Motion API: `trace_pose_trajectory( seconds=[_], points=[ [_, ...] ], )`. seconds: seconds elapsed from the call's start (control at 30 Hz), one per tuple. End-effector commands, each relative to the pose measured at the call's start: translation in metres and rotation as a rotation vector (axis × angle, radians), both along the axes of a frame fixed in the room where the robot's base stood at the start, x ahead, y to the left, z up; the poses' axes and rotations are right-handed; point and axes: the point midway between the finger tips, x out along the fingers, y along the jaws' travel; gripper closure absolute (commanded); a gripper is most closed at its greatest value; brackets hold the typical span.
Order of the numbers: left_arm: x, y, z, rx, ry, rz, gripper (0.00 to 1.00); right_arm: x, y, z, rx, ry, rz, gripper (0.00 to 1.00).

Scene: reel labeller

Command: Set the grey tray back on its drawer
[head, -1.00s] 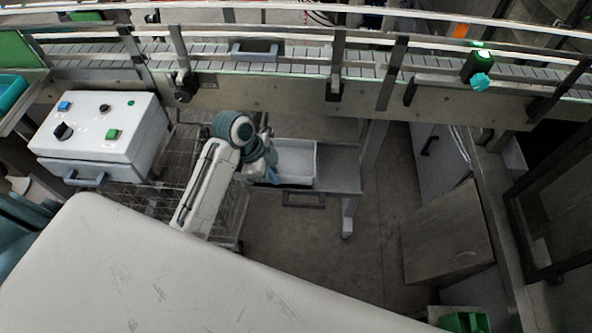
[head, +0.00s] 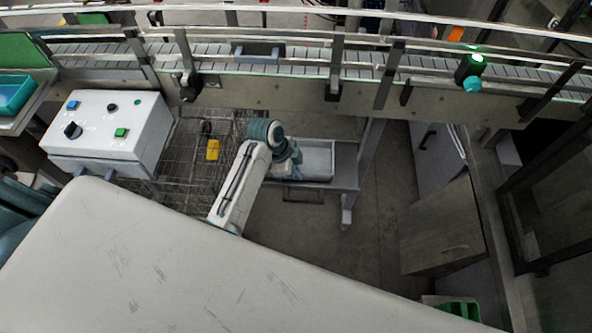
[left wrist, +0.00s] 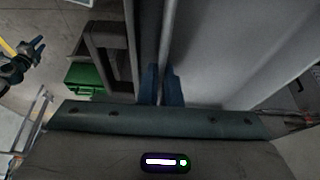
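The grey tray (head: 320,160) is a shallow, open, light grey box. In the head view it is over the grey drawer (head: 347,172) under the conveyor, and the drawer's dark handle (head: 303,191) shows at the front. My left gripper (head: 287,168) is at the tray's left side. In the left wrist view its two blue fingers (left wrist: 161,88) are on either side of a thin wall of the tray (left wrist: 215,50), shut on it. I cannot tell whether the tray's underside touches the drawer.
The conveyor (head: 290,92) runs across above the drawer. A white control box (head: 105,130) is at the left, beside a wire rack (head: 188,170) with a yellow item (head: 213,150). A grey cabinet (head: 440,225) is at the right. A pale scratched surface (head: 180,260) fills the front.

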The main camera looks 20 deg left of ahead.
Motion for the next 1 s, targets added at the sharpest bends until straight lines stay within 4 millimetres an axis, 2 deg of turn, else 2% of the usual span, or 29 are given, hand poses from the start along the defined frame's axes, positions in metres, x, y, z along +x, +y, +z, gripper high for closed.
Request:
trace_pose_trajectory(
  seconds=[0.03,0.1,0.37,0.53,0.67,1.0],
  points=[
    [0.0,0.0,-0.001,0.0,-0.001,0.0,1.0,0.0,-0.001,0.0,-0.001,0.0,0.0,0.64],
    [0.0,0.0,-0.001,0.0,0.0,0.0,0.87,0.0,-0.002,0.0,-0.002,0.0,0.001,0.64],
    [0.0,0.0,-0.001,0.0,0.0,0.0,0.87,0.001,-0.006,0.0,-0.006,-0.001,0.001,0.64],
    [0.0,0.004,0.008,0.0,-0.003,0.0,0.87,0.002,-0.007,-0.005,-0.007,-0.002,0.002,0.64],
    [-0.002,0.013,0.027,0.003,-0.006,0.0,0.87,0.002,-0.007,-0.016,-0.007,-0.002,0.002,0.64],
    [-0.01,0.038,0.092,0.003,-0.004,0.0,0.87,0.002,-0.006,-0.039,-0.006,-0.003,0.003,0.64]
  ],
)
